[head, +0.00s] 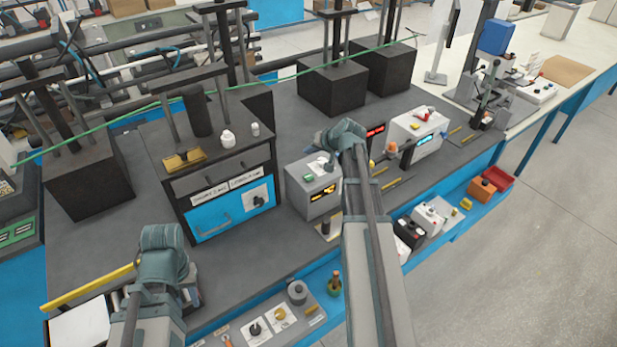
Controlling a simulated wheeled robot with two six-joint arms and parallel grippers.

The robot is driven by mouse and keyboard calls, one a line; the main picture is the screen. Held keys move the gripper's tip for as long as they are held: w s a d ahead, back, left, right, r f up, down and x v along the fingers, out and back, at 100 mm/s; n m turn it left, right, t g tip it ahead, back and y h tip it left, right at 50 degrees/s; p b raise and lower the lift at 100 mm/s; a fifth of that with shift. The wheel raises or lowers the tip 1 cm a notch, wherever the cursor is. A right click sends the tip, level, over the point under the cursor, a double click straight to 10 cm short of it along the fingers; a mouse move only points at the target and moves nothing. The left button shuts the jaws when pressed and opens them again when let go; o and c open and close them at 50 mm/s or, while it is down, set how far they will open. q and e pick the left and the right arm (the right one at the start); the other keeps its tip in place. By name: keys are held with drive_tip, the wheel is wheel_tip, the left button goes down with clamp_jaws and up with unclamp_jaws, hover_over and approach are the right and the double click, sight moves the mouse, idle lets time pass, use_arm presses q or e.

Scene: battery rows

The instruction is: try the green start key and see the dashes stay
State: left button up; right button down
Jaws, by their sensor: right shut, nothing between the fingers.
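A small grey box (312,202) stands right of the blue-fronted cabinet. My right gripper (343,138) is over the back right of this box, shut and empty. Its fingertips are largely hidden by its own body, and I cannot tell whether it touches anything. My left gripper (165,250) is at the front left, low over the bench, apart from the box. Its fingers are hidden behind its wrist.
The cabinet (232,215) stands left of the box. A white unit with a blue display (417,132) and a red display (375,131) are to the right. Dark blocks (332,88) stand behind. Small parts fill the blue front ledge (460,225). Bench between cabinet and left gripper is clear.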

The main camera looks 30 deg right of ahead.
sight(310, 178)
drive_tip(key=shift+f+b, duration=4.15)
drive_tip(key=shift+f, duration=0.15)
drive_tip(key=shift+f, duration=0.1)
drive_tip(key=shift+f+b, duration=0.3)
drive_tip(key=shift+b, duration=0.1)
drive_tip(key=shift+f+b, duration=0.35)
drive_tip(key=shift+b, duration=0.05)
drive_tip(key=shift+r, duration=0.1)
drive_tip(key=shift+r+p, duration=0.75)
drive_tip(key=shift+p, duration=0.15)
wheel_tip(310, 178, up, 5)
drive_tip(key=p, duration=0.5)
